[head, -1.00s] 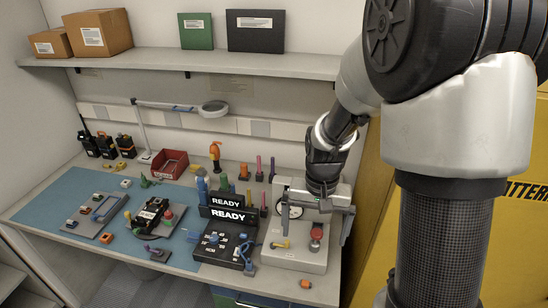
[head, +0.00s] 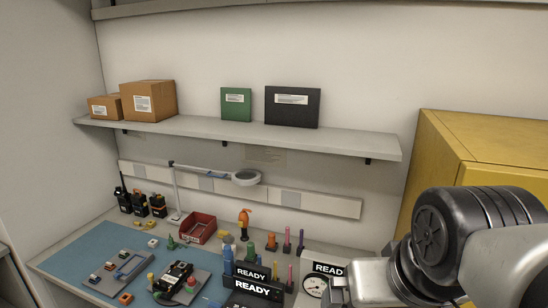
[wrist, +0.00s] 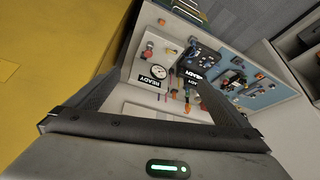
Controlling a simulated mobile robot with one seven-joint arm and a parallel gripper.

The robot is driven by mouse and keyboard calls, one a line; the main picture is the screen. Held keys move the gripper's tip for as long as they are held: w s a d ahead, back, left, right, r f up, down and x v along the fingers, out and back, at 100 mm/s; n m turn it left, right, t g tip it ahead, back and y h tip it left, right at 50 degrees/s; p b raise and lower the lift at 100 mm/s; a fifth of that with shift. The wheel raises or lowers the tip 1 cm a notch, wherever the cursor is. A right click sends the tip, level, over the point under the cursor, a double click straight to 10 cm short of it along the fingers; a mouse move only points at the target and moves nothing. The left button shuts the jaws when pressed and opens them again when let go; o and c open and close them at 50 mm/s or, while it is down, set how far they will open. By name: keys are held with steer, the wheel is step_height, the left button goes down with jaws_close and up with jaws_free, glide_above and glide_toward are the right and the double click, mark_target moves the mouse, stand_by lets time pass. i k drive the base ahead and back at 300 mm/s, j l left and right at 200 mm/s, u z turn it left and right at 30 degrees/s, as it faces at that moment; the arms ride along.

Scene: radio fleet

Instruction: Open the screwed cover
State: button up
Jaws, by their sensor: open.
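I cannot single out a screwed cover in either view. A black device with a white label (head: 176,272) sits in a grey fixture with coloured knobs on the blue mat, at the lower left of the head view. In the wrist view the bench is seen tilted and from farther off, too small to show screws. My gripper (wrist: 167,78) is open and empty, its two dark fingers spread wide at the sides of the wrist view. In the head view my arm fills the lower right and the gripper is mostly cut off.
Black READY displays (head: 252,286) and a gauge panel (head: 314,286) stand at the bench's front. A red bin (head: 198,228), screwdrivers (head: 288,240) and radios (head: 140,204) line the back. A shelf (head: 250,133) hangs above. A yellow cabinet (head: 480,150) stands at right.

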mark_target(171, 279)
steer(key=k+j, duration=0.15)
steer(key=j, duration=0.2)
steer(key=k+j+u, duration=0.1)
steer(key=j, duration=0.2)
steer(key=j+u, duration=0.1)
steer(key=j, duration=0.5)
steer(key=i+j+u, duration=0.1)
steer(key=j, duration=0.45)
steer(key=i+j+u, duration=0.1)
steer(key=i+j, duration=0.2)
steer(key=i+j+u, duration=0.15)
steer(key=i+j, duration=0.15)
steer(key=i, duration=0.25)
